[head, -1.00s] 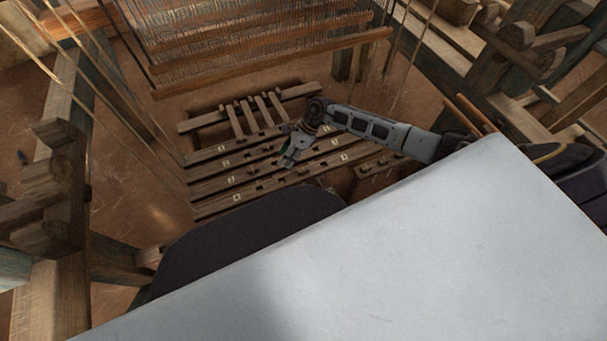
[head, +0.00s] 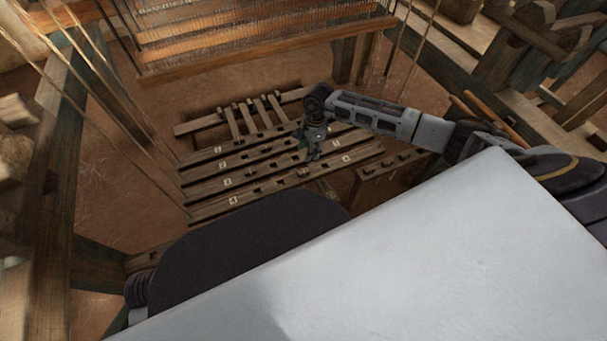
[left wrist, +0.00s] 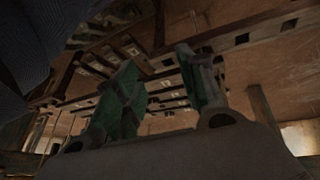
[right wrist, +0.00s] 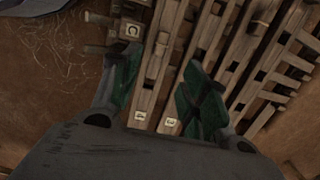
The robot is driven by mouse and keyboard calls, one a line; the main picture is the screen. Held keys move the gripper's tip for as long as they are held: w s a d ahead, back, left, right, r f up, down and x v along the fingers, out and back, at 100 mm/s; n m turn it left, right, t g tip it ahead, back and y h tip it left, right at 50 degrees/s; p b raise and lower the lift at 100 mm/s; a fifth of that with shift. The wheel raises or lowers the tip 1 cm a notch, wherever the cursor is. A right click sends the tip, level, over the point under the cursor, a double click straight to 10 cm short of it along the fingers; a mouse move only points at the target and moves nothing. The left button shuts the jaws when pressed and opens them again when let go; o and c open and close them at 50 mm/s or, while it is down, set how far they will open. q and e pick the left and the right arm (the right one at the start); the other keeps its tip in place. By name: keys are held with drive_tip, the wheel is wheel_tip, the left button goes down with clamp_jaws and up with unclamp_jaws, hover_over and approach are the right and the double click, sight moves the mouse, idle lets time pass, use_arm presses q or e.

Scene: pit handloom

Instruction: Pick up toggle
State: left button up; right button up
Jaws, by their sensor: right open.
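My right gripper (head: 313,153) hangs over the right part of the numbered wooden bars (head: 235,178), fingers pointing down. In the right wrist view its two green-padded fingers (right wrist: 160,88) are apart with nothing between them. A small wooden rack (head: 395,165) with several small peg-like pieces stands right of the bars; part of it, with a C-like label (right wrist: 132,31), shows in the right wrist view. I cannot tell for sure which piece is the toggle. My left gripper (left wrist: 160,85) shows only in its own wrist view, fingers apart and empty.
The loom's warp and wooden beam (head: 265,52) are behind the bars. A wooden post (head: 45,200) and cords stand at the left. Frame timbers (head: 490,60) stand at the right. Bare brown floor (head: 125,190) is open left of the bars.

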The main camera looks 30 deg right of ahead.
drive_tip(key=b, duration=0.3)
hover_over(304, 171)
drive_tip(key=f, duration=0.8)
drive_tip(key=shift+s+d, duration=0.15)
drive_tip(key=shift+d, duration=0.25)
use_arm(q)
wheel_tip(304, 171, down, 6)
drive_tip(key=d+t, duration=0.1)
drive_tip(key=shift+w+d+n+h, duration=0.25)
drive_tip(key=shift+w+n+h, duration=0.05)
use_arm(e)
drive_tip(key=shift+f, duration=0.3)
drive_tip(key=shift+f, duration=0.1)
